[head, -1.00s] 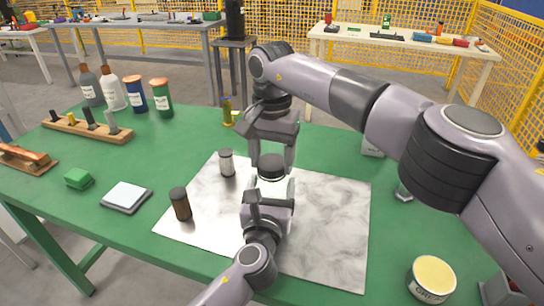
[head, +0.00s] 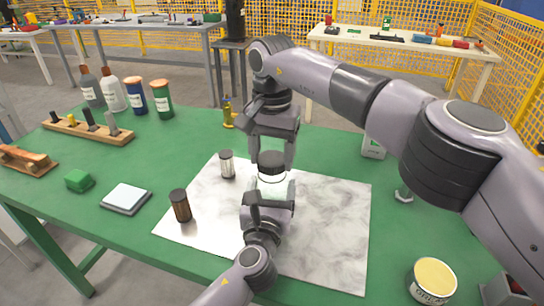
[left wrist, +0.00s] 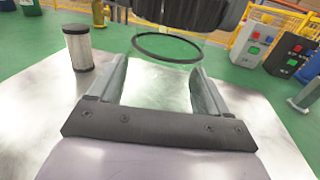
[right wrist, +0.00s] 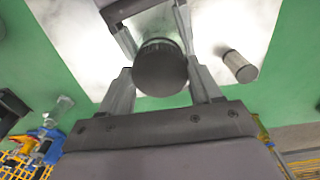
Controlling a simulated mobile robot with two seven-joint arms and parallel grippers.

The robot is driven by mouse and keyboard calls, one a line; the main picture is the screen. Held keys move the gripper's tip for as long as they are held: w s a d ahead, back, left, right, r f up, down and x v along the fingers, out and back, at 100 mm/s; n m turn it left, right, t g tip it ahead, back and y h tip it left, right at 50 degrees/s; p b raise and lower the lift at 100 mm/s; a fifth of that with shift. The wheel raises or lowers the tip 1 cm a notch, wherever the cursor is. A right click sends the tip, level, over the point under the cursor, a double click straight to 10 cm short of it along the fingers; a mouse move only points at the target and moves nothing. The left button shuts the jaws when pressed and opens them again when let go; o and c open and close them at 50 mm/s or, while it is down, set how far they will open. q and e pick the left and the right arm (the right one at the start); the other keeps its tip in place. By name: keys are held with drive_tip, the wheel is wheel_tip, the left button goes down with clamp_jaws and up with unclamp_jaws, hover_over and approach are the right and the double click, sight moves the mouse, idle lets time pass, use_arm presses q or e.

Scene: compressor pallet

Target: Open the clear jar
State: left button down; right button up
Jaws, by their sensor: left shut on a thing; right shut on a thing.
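A scale (head: 126,197), green block (head: 78,180) and bottles (head: 135,95) are farther left. A round tin (head: 433,278) stands front right.

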sight(272, 158)
use_arm(q)
drive_tip(key=shift+f, duration=0.1)
use_arm(e)
drive_tip(key=shift+r, duration=0.5)
drive_tip(key=shift+r, duration=2)
use_arm(q)
unclamp_jaws()
drive_tip(key=shift+s, duration=0.1)
